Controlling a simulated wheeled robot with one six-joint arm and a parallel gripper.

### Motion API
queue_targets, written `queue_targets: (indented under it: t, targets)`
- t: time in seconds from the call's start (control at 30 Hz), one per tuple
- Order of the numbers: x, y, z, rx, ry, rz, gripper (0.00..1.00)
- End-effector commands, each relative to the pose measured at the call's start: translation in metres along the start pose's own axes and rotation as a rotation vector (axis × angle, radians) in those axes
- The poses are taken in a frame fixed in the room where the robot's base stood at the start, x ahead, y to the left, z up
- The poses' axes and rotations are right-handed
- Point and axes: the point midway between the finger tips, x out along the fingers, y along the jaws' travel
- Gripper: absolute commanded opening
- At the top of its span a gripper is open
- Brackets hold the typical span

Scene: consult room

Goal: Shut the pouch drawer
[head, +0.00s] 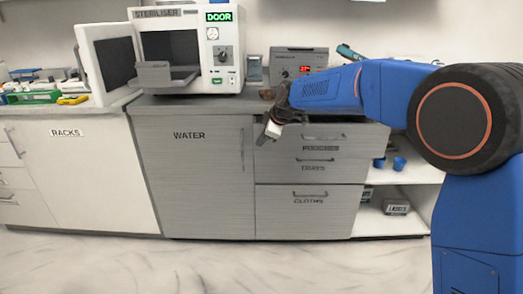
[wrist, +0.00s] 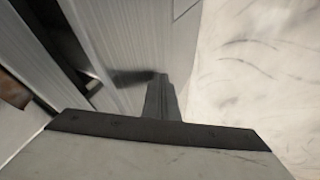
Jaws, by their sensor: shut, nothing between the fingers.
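The pouch drawer (head: 350,142) is the top grey drawer, labelled "POUCHES", in the head view. Its front reaches further right than the drawers below, so it seems to stand out from the cabinet. How far is hard to tell. My gripper (head: 273,129) is at the left end of this drawer front, pointing down, and hides its top left corner. In the wrist view the fingers of my gripper (wrist: 160,98) are together and empty, close to a grey front. I cannot tell whether they touch it. A dark gap shows to their left.
The trays drawer (head: 345,168) and cloths drawer (head: 308,215) lie below. The water cabinet door (head: 195,180) is at the left. The steriliser (head: 222,65) stands on the counter with its door open. An open shelf (head: 410,172) with blue cups is at the right. The floor in front is clear.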

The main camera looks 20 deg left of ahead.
Motion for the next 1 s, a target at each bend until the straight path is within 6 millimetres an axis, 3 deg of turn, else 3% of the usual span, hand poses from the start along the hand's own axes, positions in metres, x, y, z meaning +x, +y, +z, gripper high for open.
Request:
queue_targets:
  t: [0.2, 0.4, 1.0]
  targets:
    - [0.017, 0.032, 0.0, -0.001, 0.0, 0.001, 0.0]
    - [0.024, 0.045, 0.0, -0.001, 0.0, 0.001, 0.0]
    - [0.025, 0.048, -0.001, -0.001, 0.0, 0.001, 0.0]
